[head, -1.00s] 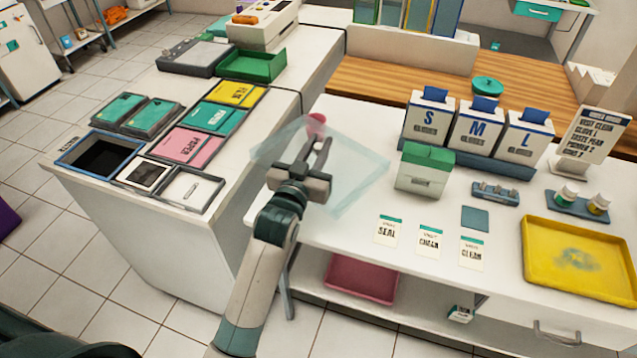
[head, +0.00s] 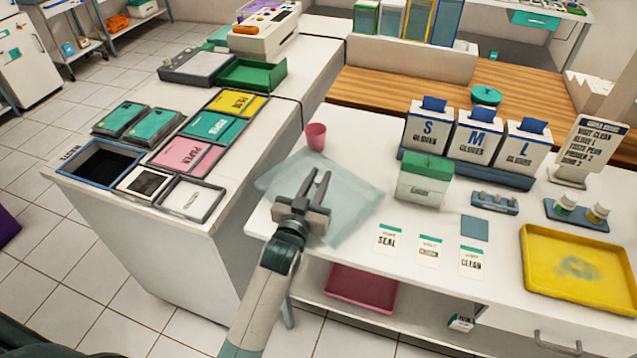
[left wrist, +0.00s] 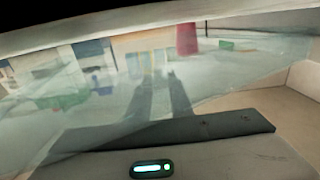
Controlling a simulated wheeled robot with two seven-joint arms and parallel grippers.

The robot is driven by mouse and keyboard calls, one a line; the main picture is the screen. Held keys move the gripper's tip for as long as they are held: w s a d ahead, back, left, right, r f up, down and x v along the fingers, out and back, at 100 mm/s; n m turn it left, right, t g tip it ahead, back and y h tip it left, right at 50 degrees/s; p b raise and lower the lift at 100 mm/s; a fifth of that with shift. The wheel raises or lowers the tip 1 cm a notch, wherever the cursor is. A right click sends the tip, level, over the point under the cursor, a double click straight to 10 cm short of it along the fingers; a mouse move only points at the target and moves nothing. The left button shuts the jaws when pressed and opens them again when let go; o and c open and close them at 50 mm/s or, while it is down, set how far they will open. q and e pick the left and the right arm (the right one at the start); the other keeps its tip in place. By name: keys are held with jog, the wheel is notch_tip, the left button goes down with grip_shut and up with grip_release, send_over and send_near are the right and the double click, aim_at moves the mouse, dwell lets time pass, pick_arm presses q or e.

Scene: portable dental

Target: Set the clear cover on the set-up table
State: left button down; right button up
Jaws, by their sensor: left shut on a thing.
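The clear cover (head: 345,205) is a thin, see-through bluish sheet over the left end of the white set-up table (head: 400,268) in the head view. My left gripper (head: 317,180) is shut on it, with its fingers over the sheet. In the left wrist view the cover (left wrist: 235,75) spans the picture, and the gripper's fingers (left wrist: 160,90) show through it. Whether the cover touches the table top is hard to tell. My right gripper is not in view.
A pink cup (head: 316,136) stands just behind the cover. A green-lidded box (head: 424,178) and glove boxes (head: 475,138) stand to its right. Several cards (head: 429,250) lie in front, and a yellow tray (head: 580,262) is at far right. A counter with folders (head: 190,152) is at left.

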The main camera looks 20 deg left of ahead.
pick_arm(q)
jog(key=shift+f, duration=0.75)
jog(key=shift+f, duration=0.15)
jog(key=c, duration=1.6)
grip_release()
